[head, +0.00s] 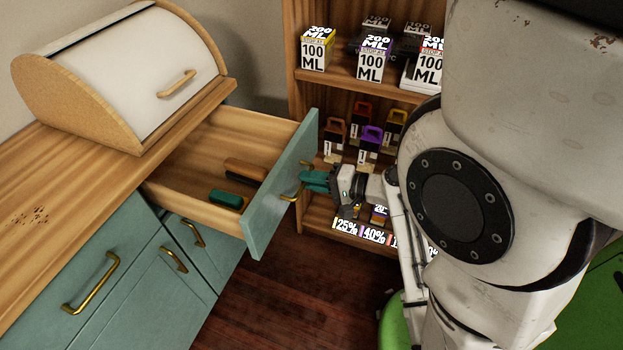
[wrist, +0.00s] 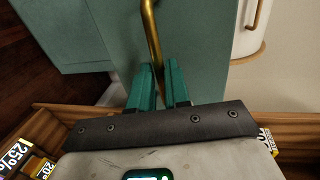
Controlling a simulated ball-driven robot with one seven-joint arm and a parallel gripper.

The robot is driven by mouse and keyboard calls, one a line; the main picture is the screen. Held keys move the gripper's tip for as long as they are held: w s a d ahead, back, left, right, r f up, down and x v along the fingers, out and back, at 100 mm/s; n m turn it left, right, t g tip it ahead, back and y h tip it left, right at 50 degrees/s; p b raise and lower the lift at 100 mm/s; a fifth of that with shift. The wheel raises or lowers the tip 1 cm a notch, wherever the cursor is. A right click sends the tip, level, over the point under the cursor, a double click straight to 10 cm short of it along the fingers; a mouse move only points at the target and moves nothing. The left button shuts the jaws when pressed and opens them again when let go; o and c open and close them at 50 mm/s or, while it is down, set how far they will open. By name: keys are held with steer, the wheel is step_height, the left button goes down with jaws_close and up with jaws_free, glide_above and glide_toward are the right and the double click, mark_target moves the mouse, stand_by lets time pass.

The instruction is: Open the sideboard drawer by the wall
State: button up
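The sideboard drawer (head: 222,140) is pulled far out, its inside showing in the head view. Its teal front (head: 283,185) has a brass handle (head: 291,196), which also shows in the wrist view (wrist: 151,35). My gripper (head: 305,183) is at the handle from the right. In the wrist view, the teal fingers (wrist: 161,85) are close together with the handle running between them. Inside the drawer lie a green-topped item (head: 227,199) and a brown-topped item (head: 245,169). The sideboard (head: 110,290) has teal fronts and a wooden top.
A bread box (head: 125,65) with a white lid stands on the sideboard by the wall. Behind my gripper is a wooden shelf (head: 292,75) with labelled boxes and small coloured items. Dark wooden floor (head: 290,300) is clear in front of the sideboard.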

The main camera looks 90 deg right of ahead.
steer(key=o, duration=0.3)
steer(key=shift+o, duration=0.2)
steer(key=v, duration=1)
steer(key=shift+s, duration=0.4)
steer(key=shift+w+a+r, duration=0.1)
steer(key=w+a+f+n+g+y+p, duration=0.5)
steer(key=w+a+n+y, duration=0.35)
steer(key=w, duration=0.35)
steer(key=w+a+r+n+g+h+p, duration=0.1)
steer(key=w+a+n+g+h+p, duration=0.1)
steer(key=a+n+g, duration=0.2)
steer(key=w+a+r+n+g+h+p, duration=0.2)
steer(key=a+n+g, duration=0.2)
steer(key=a+n, duration=0.5)
steer(key=shift+r+g, duration=0.3)
steer(key=shift+g, duration=0.1)
